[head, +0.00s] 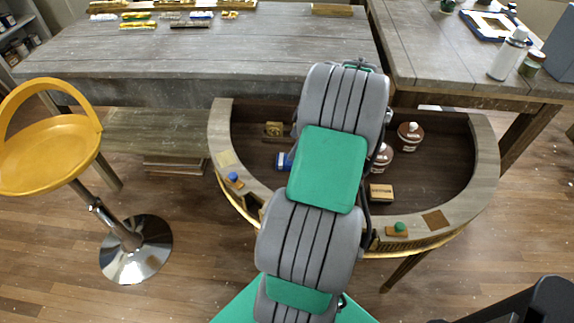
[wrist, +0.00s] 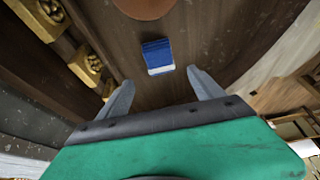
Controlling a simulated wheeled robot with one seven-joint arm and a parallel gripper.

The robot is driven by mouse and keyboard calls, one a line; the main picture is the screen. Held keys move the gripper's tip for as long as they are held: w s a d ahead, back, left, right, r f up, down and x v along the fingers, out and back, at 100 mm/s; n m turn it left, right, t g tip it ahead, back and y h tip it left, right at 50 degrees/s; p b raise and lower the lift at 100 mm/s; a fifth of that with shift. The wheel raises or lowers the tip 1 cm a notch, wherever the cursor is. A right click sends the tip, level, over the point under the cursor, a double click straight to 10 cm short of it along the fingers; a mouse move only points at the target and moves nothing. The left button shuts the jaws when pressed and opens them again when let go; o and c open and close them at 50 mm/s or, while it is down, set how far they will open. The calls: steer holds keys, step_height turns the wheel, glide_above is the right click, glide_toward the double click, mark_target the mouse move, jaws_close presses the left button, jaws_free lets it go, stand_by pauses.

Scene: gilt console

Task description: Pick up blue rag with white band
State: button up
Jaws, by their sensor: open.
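The blue rag with a white band lies on the dark wooden floor of the half-round console. In the wrist view the rag (wrist: 158,53) is a small folded block, with its white band along the edge nearest me. My gripper (wrist: 160,77) is open, its two grey fingers pointing toward the rag with nothing between the tips. The rag appears just beyond the fingertips; I see no contact. In the head view the rag (head: 283,161) shows left of my arm, partly covered by it. My gripper is hidden there behind the arm.
The console's curved wooden rim (head: 470,205) surrounds the rag. Inside are a gold block (head: 273,129), brown-and-white jars (head: 410,135) and a small labelled box (head: 380,193). A yellow stool (head: 50,150) stands at the left. A long grey table (head: 220,50) stands behind.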

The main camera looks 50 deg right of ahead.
mark_target(287, 162)
steer(key=x, duration=0.7)
steer(key=shift+s+d+f+p, duration=0.15)
steer(key=shift+s+f+p, duration=0.15)
steer(key=shift+f, duration=0.1)
steer(key=c, duration=1.4)
